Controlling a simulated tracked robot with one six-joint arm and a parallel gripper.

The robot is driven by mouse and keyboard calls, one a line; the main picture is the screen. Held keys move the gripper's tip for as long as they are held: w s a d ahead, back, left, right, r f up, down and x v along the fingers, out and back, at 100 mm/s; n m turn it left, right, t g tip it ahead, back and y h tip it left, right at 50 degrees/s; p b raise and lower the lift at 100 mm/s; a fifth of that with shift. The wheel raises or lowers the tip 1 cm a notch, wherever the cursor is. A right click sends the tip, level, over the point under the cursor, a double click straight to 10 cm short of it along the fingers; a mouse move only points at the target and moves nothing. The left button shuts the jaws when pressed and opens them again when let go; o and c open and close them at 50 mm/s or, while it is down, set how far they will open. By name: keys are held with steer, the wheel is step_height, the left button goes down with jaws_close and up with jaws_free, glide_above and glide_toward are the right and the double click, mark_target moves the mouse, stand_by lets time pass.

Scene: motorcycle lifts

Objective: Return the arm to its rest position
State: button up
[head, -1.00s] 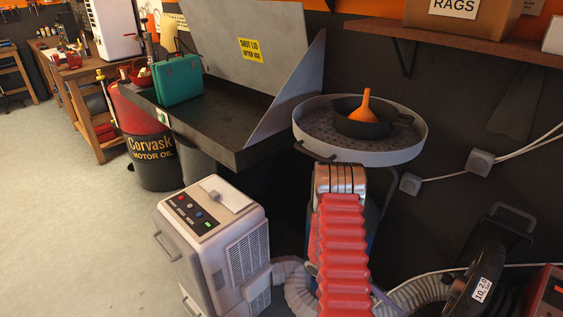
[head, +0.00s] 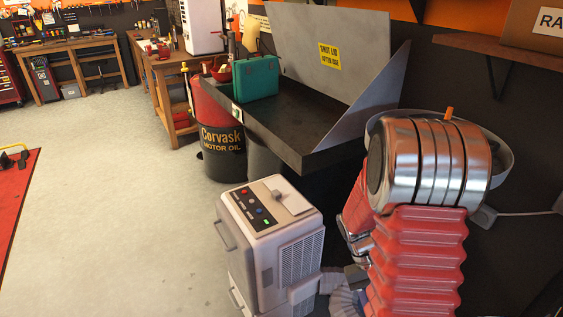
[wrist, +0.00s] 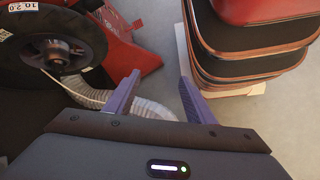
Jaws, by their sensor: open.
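My gripper (wrist: 157,84) shows in the wrist view with its two purple fingers spread apart and nothing between them. A grey corrugated hose (wrist: 148,108) lies on the floor beyond the fingers. In the head view my arm's red bellows and shiny metal joint stand raised at the right, folded up close to the camera. The gripper itself does not show in the head view.
A white machine (head: 268,239) stands left of my arm. Behind are a lidded parts washer (head: 322,157) holding a green case (head: 248,79), an oil drum (head: 222,143), and a round grey tray (head: 497,150) partly hidden by my arm. Open floor lies left.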

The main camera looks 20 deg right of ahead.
steer(key=w+a+r+n+t+y, duration=0.2)
steer(key=a+r+t, duration=1)
steer(key=a+r, duration=1.1)
step_height(320, 180, up, 2)
steer(key=shift+a+r+n+t, duration=0.1)
steer(key=shift+a+n+t, duration=0.15)
steer(key=shift+n, duration=0.65)
steer(key=shift+c, duration=0.6)
